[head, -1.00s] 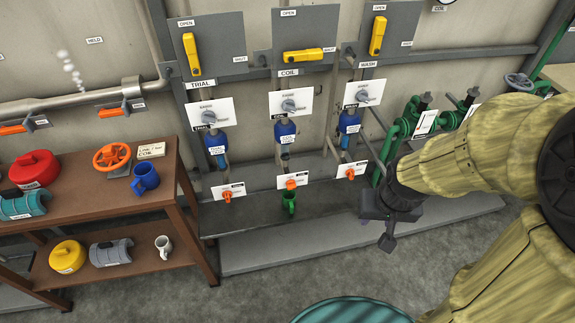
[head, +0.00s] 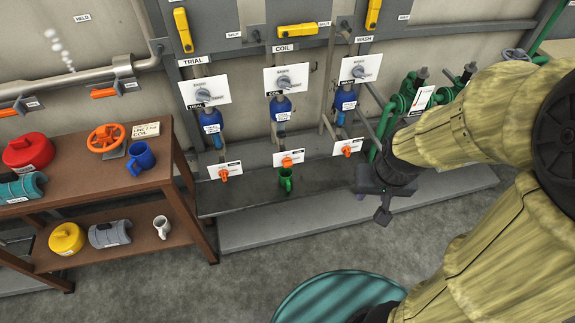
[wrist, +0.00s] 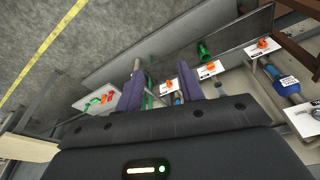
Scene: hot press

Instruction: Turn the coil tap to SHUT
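The coil column carries a yellow lever (head: 297,31) at the top, lying level toward its SHUT label. Below are a dial plate (head: 287,79), a blue body (head: 281,108) and an orange tap (head: 287,161) on a small white plate. A green mug (head: 286,180) stands under that tap. The coil's orange tap also shows in the wrist view (wrist: 211,66); its exact setting is too small to read. My gripper (head: 383,212) is to the right of the coil tap and apart from it. In the wrist view its purple fingers (wrist: 162,76) are spread with nothing held.
The trial tap (head: 224,174) is left of the coil tap; the wash tap (head: 347,151) is between it and my gripper. Green pipework (head: 396,107) stands at the right. A brown shelf (head: 181,192) with several items is at the left.

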